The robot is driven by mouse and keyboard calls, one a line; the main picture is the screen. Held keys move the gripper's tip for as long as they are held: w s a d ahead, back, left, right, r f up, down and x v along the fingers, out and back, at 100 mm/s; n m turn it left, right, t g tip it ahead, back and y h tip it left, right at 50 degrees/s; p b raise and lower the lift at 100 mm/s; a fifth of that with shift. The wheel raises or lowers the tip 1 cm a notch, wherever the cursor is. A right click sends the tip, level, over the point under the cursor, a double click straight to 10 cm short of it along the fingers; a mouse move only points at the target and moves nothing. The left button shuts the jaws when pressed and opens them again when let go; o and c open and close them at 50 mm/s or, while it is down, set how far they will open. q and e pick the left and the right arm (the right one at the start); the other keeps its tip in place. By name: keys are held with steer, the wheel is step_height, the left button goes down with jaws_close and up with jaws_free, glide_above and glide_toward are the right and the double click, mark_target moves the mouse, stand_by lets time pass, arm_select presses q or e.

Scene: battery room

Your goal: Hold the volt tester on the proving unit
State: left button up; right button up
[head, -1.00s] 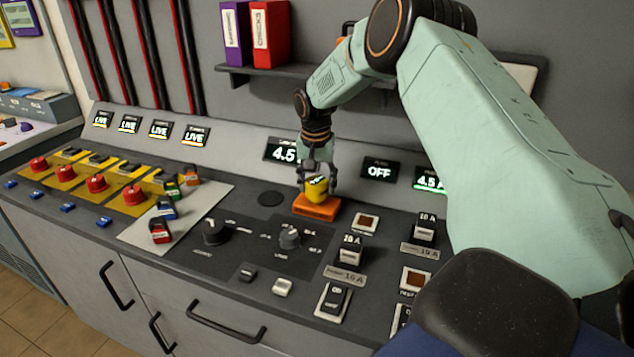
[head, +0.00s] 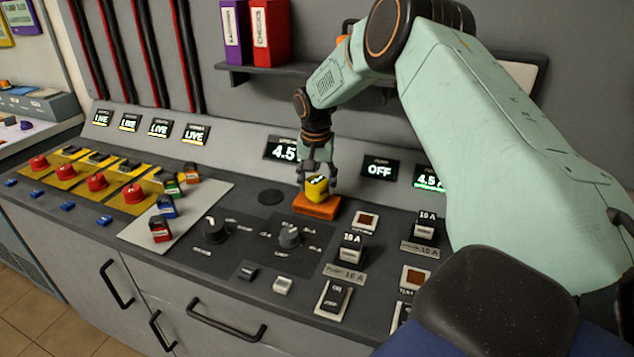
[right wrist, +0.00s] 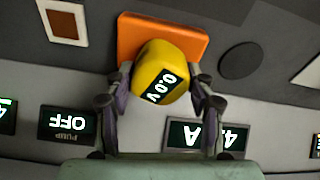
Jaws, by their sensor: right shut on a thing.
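The volt tester (head: 316,187) is a small yellow block with a dark display. In the right wrist view the tester (right wrist: 180,82) reads 0.0 V. It stands on the orange proving unit (head: 318,208), which also shows in the right wrist view (right wrist: 135,35). My right gripper (head: 317,178) is shut on the tester from above, with a finger on either side of it (right wrist: 156,95). The tester looks in contact with the unit's top, and its underside is hidden. My left gripper is not in view.
Red knobs (head: 97,181) on yellow plates line the left of the console below several LIVE displays. A pale plate (head: 190,222) holds coloured padlock-like blocks. Rotary knobs (head: 289,236) and switches (head: 335,297) lie in front of the proving unit. A shelf with binders (head: 270,40) is behind.

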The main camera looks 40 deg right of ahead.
steer(key=shift+p, duration=0.35)
stand_by(1.5)
step_height(320, 180, up, 7)
steer(key=p, duration=0.7)
stand_by(0.5)
stand_by(0.4)
